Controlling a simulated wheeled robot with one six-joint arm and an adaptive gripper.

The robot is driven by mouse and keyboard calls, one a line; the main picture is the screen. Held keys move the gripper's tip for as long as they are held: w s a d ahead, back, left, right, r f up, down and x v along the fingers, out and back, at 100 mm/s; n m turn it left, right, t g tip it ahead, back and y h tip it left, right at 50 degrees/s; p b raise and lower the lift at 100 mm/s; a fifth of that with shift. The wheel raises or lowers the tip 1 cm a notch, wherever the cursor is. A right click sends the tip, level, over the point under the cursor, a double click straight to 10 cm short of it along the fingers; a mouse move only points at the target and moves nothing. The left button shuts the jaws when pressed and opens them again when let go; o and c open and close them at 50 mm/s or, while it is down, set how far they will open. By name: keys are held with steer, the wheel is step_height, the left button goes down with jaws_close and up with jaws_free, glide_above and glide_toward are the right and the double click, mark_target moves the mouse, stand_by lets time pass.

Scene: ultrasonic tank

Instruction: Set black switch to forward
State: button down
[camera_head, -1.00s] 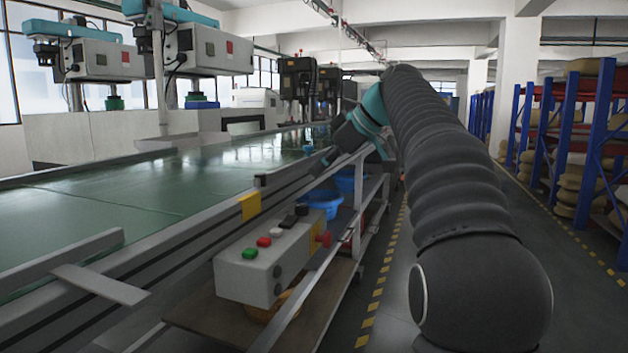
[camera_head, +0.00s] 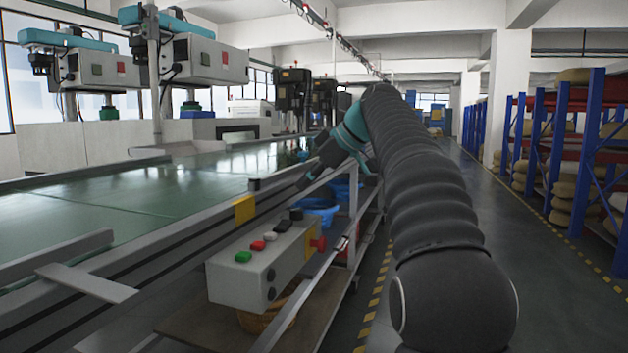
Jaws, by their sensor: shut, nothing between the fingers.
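A grey control box (camera_head: 238,283) hangs at the near side of the green-topped line, in the lower middle. Along its top are a green button (camera_head: 243,257), a red button (camera_head: 257,246), a white button (camera_head: 270,236) and a black switch (camera_head: 283,226), with another dark part (camera_head: 296,214) behind it. The switch's setting is too small to tell. A red knob (camera_head: 318,243) sticks out on its right side. My gripper (camera_head: 304,182) is shut and empty, beyond and above the box, near the line's edge and apart from the switch. My arm partly hides it.
The green tabletop (camera_head: 110,200) with its metal rail runs along the left. Blue bins (camera_head: 318,208) sit on a lower shelf behind the box. Blue racks (camera_head: 560,150) with sacks stand at the right. The aisle floor (camera_head: 540,290) is clear.

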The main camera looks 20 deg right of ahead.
mark_target(282, 221)
steer(key=x, duration=0.5)
steer(key=shift+f+b, duration=0.1)
steer(key=shift+b, duration=0.25)
steer(key=f, duration=0.3)
steer(key=shift+w+f+b, duration=0.1)
steer(key=shift+w+b, duration=0.15)
steer(key=shift+b, duration=0.15)
steer(key=shift+w+f, duration=0.1)
steer(key=shift+f, duration=0.35)
